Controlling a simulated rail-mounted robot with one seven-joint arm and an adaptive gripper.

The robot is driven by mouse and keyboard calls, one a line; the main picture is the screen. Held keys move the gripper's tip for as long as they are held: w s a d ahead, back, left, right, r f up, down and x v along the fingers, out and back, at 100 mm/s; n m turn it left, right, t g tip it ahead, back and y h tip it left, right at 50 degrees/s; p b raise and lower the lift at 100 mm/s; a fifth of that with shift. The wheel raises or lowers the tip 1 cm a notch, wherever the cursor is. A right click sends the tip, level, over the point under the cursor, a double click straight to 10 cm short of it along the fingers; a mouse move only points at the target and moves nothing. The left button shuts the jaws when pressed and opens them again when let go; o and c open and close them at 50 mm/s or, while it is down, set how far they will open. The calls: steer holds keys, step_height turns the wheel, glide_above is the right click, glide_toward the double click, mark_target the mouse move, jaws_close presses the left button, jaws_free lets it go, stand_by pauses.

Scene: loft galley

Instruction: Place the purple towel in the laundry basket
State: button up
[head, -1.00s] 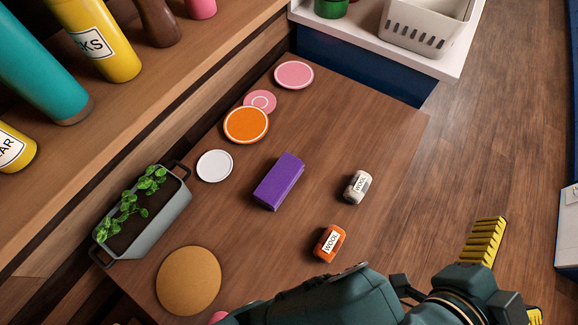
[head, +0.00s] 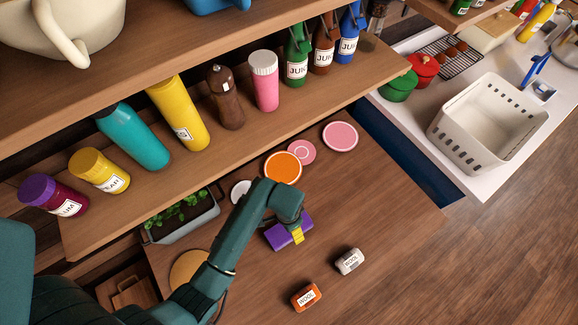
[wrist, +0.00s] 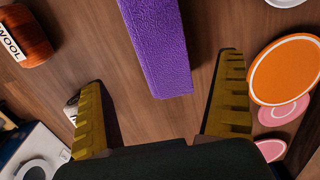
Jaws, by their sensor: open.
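The purple towel (head: 283,235) is a folded block lying on the wooden table, partly hidden by my arm in the head view. In the wrist view the towel (wrist: 160,45) extends from the top edge, its near end in line with the gap between my fingers. My gripper (wrist: 166,112) is open and empty, with yellow ridged fingers spread wider than the towel. In the head view my gripper (head: 298,235) appears over the towel. The laundry basket (head: 487,125), white with slotted walls, stands on the white counter at right and looks empty.
Orange (head: 304,295) and white (head: 349,261) wool balls lie right of the towel. An orange plate (head: 283,168) and pink plates (head: 340,136) lie behind it. A shelf of bottles (head: 206,120) overhangs the table's left side.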

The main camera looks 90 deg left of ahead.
steer(key=f, duration=0.4)
steer(key=f+b, duration=0.1)
steer(key=f, duration=0.4)
steer(key=shift+w+a+f, duration=0.1)
steer(key=shift+a+f, duration=0.1)
steer(key=shift+f, duration=0.05)
steer(key=shift+r, duration=0.1)
steer(key=c, duration=1.4)
